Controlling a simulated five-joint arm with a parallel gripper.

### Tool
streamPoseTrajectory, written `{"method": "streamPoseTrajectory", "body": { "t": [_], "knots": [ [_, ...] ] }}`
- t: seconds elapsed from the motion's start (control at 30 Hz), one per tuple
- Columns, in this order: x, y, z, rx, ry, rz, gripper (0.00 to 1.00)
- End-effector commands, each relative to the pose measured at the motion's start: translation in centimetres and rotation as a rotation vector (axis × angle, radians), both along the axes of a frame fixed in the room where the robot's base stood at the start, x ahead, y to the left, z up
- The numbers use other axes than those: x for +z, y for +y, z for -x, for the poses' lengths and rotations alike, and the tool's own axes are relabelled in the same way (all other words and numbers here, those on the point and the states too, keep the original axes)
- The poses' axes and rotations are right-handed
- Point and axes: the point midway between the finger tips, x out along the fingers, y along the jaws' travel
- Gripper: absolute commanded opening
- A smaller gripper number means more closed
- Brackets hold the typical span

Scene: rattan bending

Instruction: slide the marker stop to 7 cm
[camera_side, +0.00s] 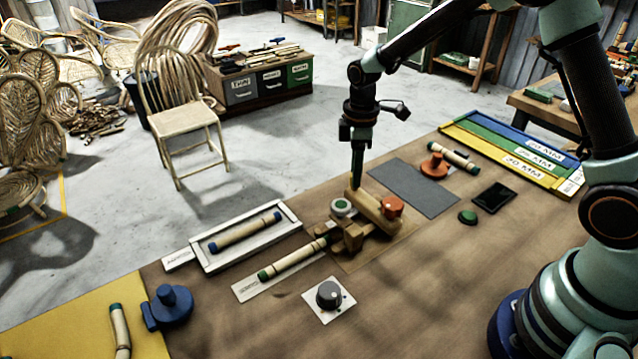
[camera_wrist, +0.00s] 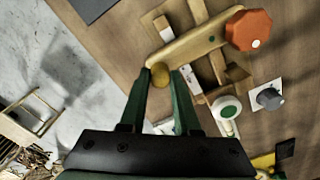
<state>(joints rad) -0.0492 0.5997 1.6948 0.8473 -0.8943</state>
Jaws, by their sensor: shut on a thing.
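My gripper (camera_side: 356,186) points down at the near-left end of a wooden bar (camera_side: 372,209) on the bending jig. In the wrist view, my gripper's two green fingers (camera_wrist: 163,75) are shut on a round brass-coloured knob (camera_wrist: 160,75) at the end of the wooden bar (camera_wrist: 195,42). An orange knob (camera_side: 391,206) sits at the bar's other end; it also shows in the wrist view (camera_wrist: 250,30). A white ring with a green centre (camera_side: 341,207) stands beside the bar. I see no readable centimetre scale, and cannot tell for sure which part is the marker stop.
A green-ended rattan piece (camera_side: 292,258) reaches the jig's wooden blocks (camera_side: 350,234). A white tray (camera_side: 207,262) holds a blue-ended piece. A grey dial (camera_side: 328,294) is in front. A red holder (camera_side: 434,166), green button (camera_side: 468,217) and dark panel (camera_side: 494,197) lie right.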

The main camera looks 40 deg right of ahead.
Motion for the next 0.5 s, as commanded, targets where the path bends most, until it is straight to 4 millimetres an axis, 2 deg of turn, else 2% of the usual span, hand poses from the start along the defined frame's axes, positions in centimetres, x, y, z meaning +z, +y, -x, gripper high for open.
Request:
{"method": "streamPoseTrajectory", "body": {
  "t": [0.17,0.2,0.23,0.27,0.5],
  "knots": [
    [0.14,-0.08,0.01,-0.001,0.001,0.000,0.00],
    [0.13,-0.09,0.01,-0.001,0.001,0.000,0.46],
    [0.13,-0.09,0.01,-0.001,0.001,0.000,0.57],
    [0.12,-0.09,0.01,-0.001,0.001,0.000,0.61],
    [0.05,-0.10,0.00,-0.001,0.000,0.000,0.61]
  ]
}}
